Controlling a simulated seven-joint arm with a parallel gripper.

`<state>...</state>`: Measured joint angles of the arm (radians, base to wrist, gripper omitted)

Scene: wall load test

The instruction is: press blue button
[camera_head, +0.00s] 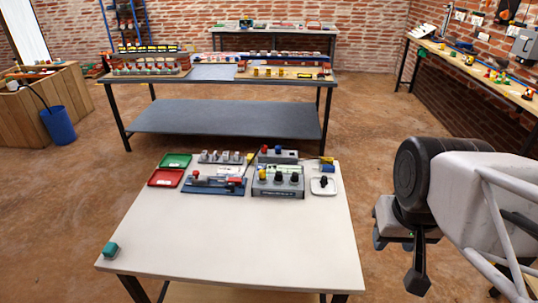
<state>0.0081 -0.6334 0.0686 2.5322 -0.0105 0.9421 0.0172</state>
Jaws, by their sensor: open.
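A small grey box (277,157) at the back of the white table (250,232) carries a red knob and a small blue button-like top (278,149). In front of it is a grey control box (278,188) with yellow and dark knobs. A teal block (110,250) sits alone at the table's front left corner; I cannot tell whether it is a button. My gripper (398,262) hangs to the right of the table, pointing down, open and empty, apart from everything on the table.
The front half is mostly clear. A long workbench (225,117) stands behind, and a blue bin (59,125) stands left.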

